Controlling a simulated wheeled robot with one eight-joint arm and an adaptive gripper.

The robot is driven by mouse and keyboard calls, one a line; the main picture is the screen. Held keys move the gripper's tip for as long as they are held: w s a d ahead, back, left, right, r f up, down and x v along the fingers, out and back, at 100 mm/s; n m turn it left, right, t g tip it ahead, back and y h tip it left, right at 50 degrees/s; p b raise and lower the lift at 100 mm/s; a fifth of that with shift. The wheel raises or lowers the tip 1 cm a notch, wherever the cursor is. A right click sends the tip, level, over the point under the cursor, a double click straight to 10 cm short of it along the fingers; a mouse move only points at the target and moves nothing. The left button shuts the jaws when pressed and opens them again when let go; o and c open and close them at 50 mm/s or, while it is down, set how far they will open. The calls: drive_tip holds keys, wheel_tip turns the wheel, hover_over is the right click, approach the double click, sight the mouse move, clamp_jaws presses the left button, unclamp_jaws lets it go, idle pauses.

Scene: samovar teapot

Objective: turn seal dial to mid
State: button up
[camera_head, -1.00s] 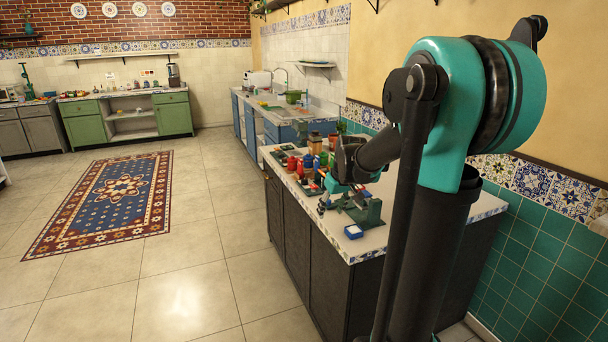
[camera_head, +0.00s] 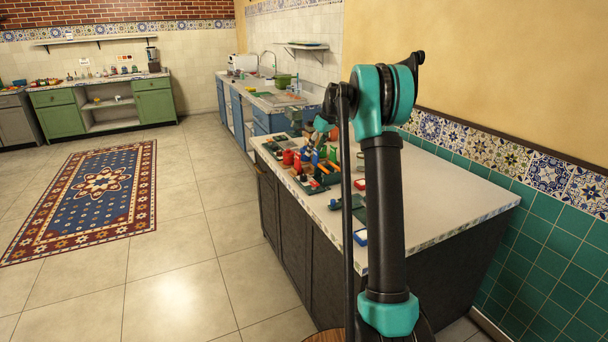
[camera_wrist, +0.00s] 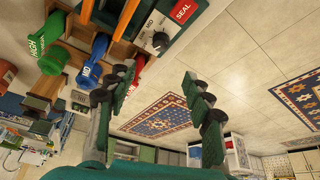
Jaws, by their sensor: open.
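The seal dial (camera_wrist: 160,41) is a small dark knob with a light mark, on a pale panel at the top of the wrist view. A "MID" label and a red "SEAL" label (camera_wrist: 184,11) are beside it. I cannot tell exactly where the dial points. My gripper (camera_wrist: 155,87) is open and empty, its two dark fingers spread below the panel in the picture. The dial lies between the finger directions, apart from both fingers. In the head view the dial is too small to make out.
Green "HIGH" (camera_wrist: 52,58), blue "MID" (camera_wrist: 91,66) and red (camera_wrist: 134,75) pieces sit in a wooden rack near my left finger. In the head view, the counter (camera_head: 440,190) holds small coloured items at its far left end. Its right part is clear.

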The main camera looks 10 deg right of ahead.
sight(304, 176)
drive_tip(key=x, duration=1.5)
drive_tip(key=shift+f, duration=0.1)
drive_tip(key=shift+c, duration=0.3)
drive_tip(key=c, duration=1.1)
